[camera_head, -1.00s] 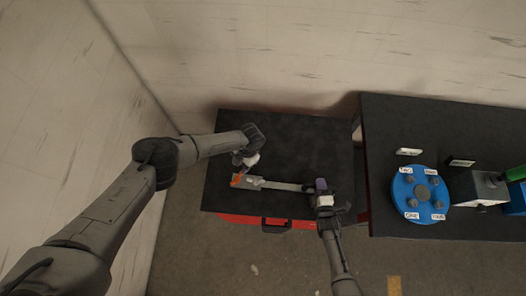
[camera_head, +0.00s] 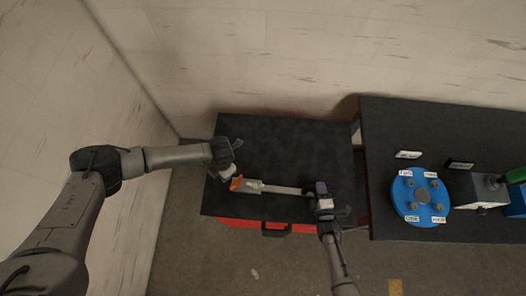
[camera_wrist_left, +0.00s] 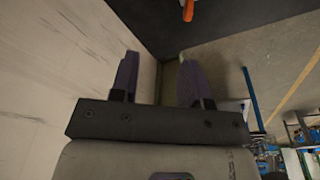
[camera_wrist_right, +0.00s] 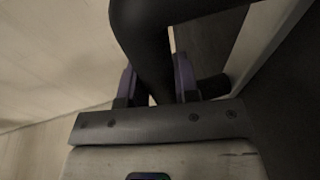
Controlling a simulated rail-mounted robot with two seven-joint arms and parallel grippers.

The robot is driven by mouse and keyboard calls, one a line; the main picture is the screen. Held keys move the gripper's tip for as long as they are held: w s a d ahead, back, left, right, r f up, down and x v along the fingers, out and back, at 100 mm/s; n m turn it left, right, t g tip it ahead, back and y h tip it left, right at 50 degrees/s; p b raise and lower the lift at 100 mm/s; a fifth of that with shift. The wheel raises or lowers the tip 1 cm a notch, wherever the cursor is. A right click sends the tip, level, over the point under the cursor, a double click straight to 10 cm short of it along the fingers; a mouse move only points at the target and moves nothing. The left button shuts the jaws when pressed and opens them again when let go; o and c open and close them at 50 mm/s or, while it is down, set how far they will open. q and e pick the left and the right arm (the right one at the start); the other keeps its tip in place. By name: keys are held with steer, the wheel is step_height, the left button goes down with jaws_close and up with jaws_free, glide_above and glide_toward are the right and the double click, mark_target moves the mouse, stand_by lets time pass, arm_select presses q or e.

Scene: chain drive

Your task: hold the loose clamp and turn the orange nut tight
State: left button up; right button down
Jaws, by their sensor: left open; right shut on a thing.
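The loose clamp (camera_head: 282,189) is a long grey bar lying along the front part of the left black table. The orange nut (camera_head: 236,184) is at its left end; an orange piece (camera_wrist_left: 188,10) also shows at the top edge of the left wrist view. My left gripper (camera_head: 229,174) is just left of the nut, apart from it, open and empty in its wrist view (camera_wrist_left: 157,75). My right gripper (camera_head: 322,190) is at the clamp's right end, shut on it. In the right wrist view a dark curved part (camera_wrist_right: 150,50) passes between the fingers.
The left black table (camera_head: 285,140) is clear behind the clamp. A red drawer front (camera_head: 245,223) shows below it. A second black table (camera_head: 400,120) on the right carries a blue disc (camera_head: 418,215) with labelled knobs and a grey box (camera_head: 478,188).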

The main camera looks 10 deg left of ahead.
mark_target(237, 182)
arm_select(q)
steer(key=d+n+t+h, duration=0.1)
steer(key=d+n+t, duration=0.1)
steer(key=d+n, duration=0.15)
steer(key=shift+m, duration=0.25)
steer(key=f, duration=1)
steer(key=shift+w+d+f, duration=0.3)
steer(key=shift+f, duration=0.1)
jaws_close()
